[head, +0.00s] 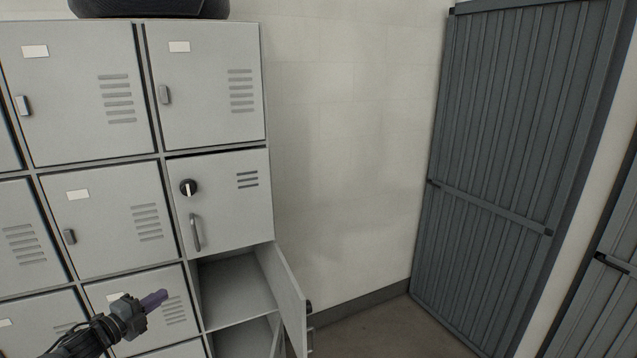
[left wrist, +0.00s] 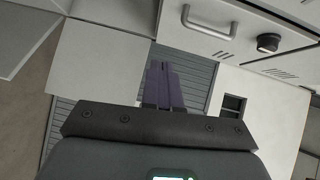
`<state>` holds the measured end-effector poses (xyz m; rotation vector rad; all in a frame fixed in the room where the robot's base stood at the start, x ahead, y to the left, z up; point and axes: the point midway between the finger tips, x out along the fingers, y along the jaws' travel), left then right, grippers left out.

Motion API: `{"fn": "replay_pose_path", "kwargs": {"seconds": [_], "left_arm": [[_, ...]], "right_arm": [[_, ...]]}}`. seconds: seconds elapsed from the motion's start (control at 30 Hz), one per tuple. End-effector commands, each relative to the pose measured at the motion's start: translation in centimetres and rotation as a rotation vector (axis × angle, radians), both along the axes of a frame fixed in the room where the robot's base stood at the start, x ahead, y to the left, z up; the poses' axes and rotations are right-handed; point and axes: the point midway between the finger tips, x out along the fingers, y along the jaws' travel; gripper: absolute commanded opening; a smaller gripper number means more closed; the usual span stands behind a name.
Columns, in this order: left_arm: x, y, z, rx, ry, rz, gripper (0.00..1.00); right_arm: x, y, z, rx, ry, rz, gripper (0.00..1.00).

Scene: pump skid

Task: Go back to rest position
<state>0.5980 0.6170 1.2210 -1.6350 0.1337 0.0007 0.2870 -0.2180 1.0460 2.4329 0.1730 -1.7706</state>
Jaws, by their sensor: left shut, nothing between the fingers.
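My left gripper (head: 155,299) is at the lower left of the head view, in front of the lower lockers. Its purple fingers are together and empty; they also show in the left wrist view (left wrist: 164,85). My right gripper is not in view. A grey locker door with a black knob (head: 189,187) and a bar handle (head: 196,232) is closed. Below it a locker compartment (head: 235,287) stands open and looks empty where its inside shows. Its door (head: 289,291) is swung out to the right. The handle (left wrist: 208,22) and knob (left wrist: 268,42) also show in the left wrist view.
Other closed grey lockers (head: 88,85) fill the left side. A dark rounded object (head: 150,8) lies on top of them. A bare pale wall (head: 345,130) and brown floor (head: 385,330) are right of the lockers. Dark grey ribbed doors (head: 500,150) stand at the right.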

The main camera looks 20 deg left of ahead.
Motion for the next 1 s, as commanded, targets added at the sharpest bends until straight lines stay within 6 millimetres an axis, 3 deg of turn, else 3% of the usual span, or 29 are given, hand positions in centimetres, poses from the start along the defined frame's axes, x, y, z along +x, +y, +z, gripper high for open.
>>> {"fn": "replay_pose_path", "kwargs": {"seconds": [0.03, 0.1, 0.17, 0.3, 0.4, 0.5, 0.6, 0.7, 0.83, 1.0], "left_arm": [[-0.7, -1.4, -3.1, -0.034, 0.032, -0.010, 0.00], [-1.7, -4.0, -6.9, -0.084, 0.068, -0.033, 0.00], [-2.8, -7.1, -9.9, -0.133, 0.093, -0.059, 0.00], [-6.0, -15.1, -16.3, -0.256, 0.173, -0.079, 0.00], [-8.8, -21.2, -19.8, -0.365, 0.254, -0.049, 0.00], [-12.1, -27.7, -22.2, -0.500, 0.359, 0.019, 0.00], [-15.9, -33.6, -22.8, -0.658, 0.487, 0.136, 0.00], [-19.2, -37.5, -21.8, -0.801, 0.611, 0.271, 0.00], [-22.8, -40.2, -19.5, -0.950, 0.755, 0.449, 0.00], [-26.3, -40.9, -16.8, -1.047, 0.894, 0.645, 0.00]], "right_arm": [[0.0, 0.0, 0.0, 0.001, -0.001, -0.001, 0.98], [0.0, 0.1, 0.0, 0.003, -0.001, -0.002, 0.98], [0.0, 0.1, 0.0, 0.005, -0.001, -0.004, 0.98], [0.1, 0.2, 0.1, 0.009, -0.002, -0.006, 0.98], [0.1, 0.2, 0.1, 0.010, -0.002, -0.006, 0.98], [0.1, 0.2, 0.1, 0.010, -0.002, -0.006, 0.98], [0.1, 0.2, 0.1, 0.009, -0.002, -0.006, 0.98], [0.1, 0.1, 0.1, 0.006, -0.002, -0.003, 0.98], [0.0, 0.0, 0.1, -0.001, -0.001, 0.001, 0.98], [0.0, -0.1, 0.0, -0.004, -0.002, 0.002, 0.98]]}}
